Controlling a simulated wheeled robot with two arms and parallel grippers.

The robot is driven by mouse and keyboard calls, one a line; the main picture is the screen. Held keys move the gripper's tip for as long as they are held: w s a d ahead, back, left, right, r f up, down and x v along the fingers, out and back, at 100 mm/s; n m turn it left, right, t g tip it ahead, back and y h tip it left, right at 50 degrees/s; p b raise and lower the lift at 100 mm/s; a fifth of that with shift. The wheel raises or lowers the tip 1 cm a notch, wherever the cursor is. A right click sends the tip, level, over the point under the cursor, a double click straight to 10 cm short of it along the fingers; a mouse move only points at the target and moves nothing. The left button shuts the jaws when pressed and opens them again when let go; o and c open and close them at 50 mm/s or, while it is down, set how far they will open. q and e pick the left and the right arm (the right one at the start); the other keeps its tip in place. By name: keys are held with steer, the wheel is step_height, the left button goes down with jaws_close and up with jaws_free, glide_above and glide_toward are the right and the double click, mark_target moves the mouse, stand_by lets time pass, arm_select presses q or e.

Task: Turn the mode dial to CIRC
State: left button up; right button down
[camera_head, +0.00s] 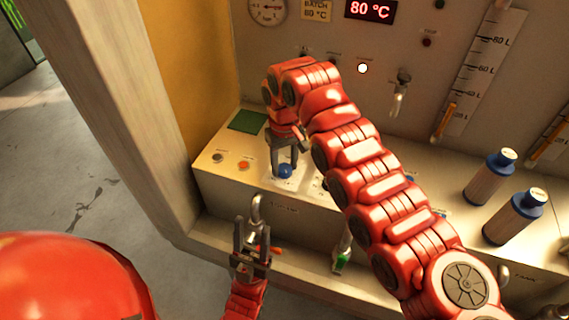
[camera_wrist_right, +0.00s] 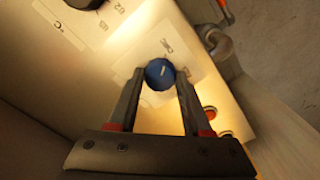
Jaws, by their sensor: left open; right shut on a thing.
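The blue mode dial (camera_head: 285,171) sits on a pale plate on the console ledge. My right gripper (camera_head: 285,166) reaches down to it from above. In the right wrist view the dial (camera_wrist_right: 159,73) is between the fingertips of my right gripper (camera_wrist_right: 159,80), which is shut on it. A white pointer line on the dial shows, and small lettering on the plate is too blurred to read surely. My left gripper (camera_head: 252,232) is open and empty, in front of the ledge, below the dial and near a metal spout.
An orange button (camera_head: 243,165) and a dark green pad (camera_head: 247,121) are left of the dial. Two blue-capped bottles (camera_head: 490,177) stand at the right. A metal spout (camera_head: 257,208) juts from the front. The red display (camera_head: 370,9) reads 80 °C.

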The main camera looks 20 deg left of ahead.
steer(key=shift+c, duration=1.7)
jaws_free()
step_height(320, 180, up, 8)
steer(key=shift+r+b, duration=0.15)
steer(key=shift+b, duration=0.35)
step_height(320, 180, up, 8)
steer(key=r+p, duration=0.1)
steer(key=p, duration=0.6)
glide_above(284, 167)
steer(key=shift+d+r, duration=0.1)
